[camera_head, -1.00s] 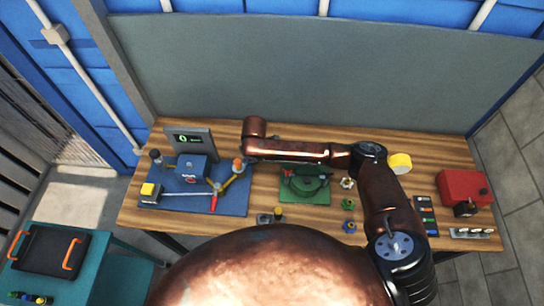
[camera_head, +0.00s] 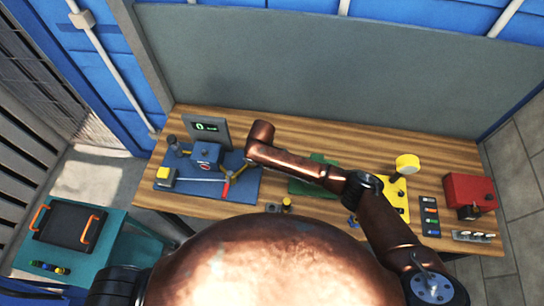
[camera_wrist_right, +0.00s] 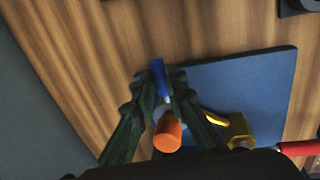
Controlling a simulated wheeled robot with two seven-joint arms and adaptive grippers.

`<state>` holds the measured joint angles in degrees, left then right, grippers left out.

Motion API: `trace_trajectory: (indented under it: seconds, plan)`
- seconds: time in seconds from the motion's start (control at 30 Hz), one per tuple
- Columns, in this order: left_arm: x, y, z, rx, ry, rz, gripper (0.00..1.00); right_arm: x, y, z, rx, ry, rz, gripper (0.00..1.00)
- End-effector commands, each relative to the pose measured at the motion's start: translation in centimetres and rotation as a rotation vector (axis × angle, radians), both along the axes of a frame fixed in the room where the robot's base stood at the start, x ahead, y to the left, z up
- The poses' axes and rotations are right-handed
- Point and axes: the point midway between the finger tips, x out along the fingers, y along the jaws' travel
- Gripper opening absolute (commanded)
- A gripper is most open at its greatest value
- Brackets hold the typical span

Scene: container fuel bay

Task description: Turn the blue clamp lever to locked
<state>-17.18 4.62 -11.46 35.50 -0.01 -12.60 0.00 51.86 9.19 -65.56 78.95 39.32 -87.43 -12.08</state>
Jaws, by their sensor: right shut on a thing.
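The blue board (camera_head: 245,187) lies on the left part of the wooden bench and carries a blue box (camera_head: 207,155). In the right wrist view my right gripper (camera_wrist_right: 159,80) has its dark green fingers closed around a narrow blue lever (camera_wrist_right: 157,74). An orange knob (camera_wrist_right: 167,137) shows between the fingers, nearer the camera. This lever stands by the board's edge; its locked or unlocked position cannot be read. In the head view my right arm hides the gripper and the lever. My left gripper is not in view.
A yellow arm (camera_wrist_right: 238,128) and a red handle (camera_wrist_right: 297,148) are close beside the gripper. A display (camera_head: 206,128) stands behind the blue box. A green plate (camera_head: 304,184), a yellow stand (camera_head: 397,195) and a red box (camera_head: 469,190) are farther right. A grey panel (camera_head: 330,65) backs the bench.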

Motion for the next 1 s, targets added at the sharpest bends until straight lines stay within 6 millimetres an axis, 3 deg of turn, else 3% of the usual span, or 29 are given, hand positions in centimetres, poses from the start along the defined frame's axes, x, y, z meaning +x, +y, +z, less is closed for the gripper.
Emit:
trace_trajectory:
  seconds: [0.4, 0.43, 0.67, 1.0]
  plan:
    - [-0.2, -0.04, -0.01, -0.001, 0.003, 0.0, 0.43, -0.27, 0.3, -0.14, 0.001, 0.005, -0.005, 0.0]
    - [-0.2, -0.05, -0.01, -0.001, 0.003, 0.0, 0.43, -0.27, 0.3, -0.14, 0.001, 0.005, -0.005, 0.13]
    - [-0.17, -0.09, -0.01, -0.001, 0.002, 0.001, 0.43, -0.2, 0.25, -0.08, 0.001, 0.003, -0.005, 0.29]
    - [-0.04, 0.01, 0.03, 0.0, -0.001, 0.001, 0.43, -0.13, 0.23, 0.25, 0.001, 0.001, -0.005, 0.3]
